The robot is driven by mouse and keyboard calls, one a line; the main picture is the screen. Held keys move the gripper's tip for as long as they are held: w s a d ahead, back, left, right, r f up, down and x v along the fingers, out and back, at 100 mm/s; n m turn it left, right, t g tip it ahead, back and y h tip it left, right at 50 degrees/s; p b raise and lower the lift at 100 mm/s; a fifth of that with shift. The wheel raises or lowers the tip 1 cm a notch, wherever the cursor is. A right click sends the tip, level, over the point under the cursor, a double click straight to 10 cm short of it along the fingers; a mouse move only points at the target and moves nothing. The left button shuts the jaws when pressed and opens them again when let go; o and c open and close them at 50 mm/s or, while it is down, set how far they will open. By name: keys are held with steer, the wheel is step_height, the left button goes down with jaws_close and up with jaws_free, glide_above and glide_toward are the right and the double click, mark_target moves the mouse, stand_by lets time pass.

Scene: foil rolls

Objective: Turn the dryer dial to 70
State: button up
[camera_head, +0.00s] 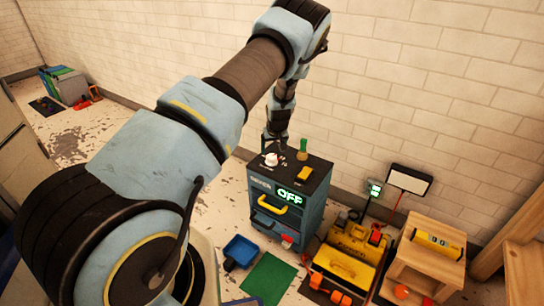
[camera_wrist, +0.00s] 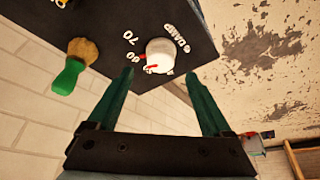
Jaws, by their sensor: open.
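The dryer (camera_head: 262,206) is a dark blue-grey cabinet with a lit green "OFF" display (camera_head: 289,196) on its front. The white round dial (camera_head: 271,159) sits on its dark top. In the wrist view the dial (camera_wrist: 160,52) has red marks on its lower left side, beside printed numbers. "70" and "60" are readable to its left and "DAMP" above right; the exact setting is unclear. My gripper (camera_wrist: 160,74) is open and empty, its green fingers pointing toward the dial, which shows just beyond and between the tips. In the head view my gripper (camera_head: 276,140) hangs above the dial.
A green-handled brush (camera_wrist: 70,72) stands beside the dial; it also shows in the head view (camera_head: 303,150). A yellow item (camera_head: 304,174) lies on the dryer top.

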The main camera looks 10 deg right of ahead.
mark_target(271, 157)
steer(key=shift+x, duration=2.7)
steer(key=shift+c, duration=0.4)
jaws_close()
steer(key=shift+m, duration=0.3)
steer(key=m+h+b, duration=0.1)
steer(key=m+b, duration=0.2)
steer(key=shift+w+a+f+m+h, duration=0.1)
steer(key=shift+a+f+m+h, duration=0.1)
steer(key=shift+m+h, duration=0.15)
steer(key=shift+r+m+g+h+b, duration=0.1)
steer(key=shift+m+g+h+b, duration=0.3)
steer(key=shift+m+b, duration=0.55)
steer(key=shift+r+m+g+h+b, duration=0.1)
steer(key=shift+m+g+h+b, duration=0.3)
steer(key=shift+m, duration=0.9)
steer(key=shift+a, duration=0.1)
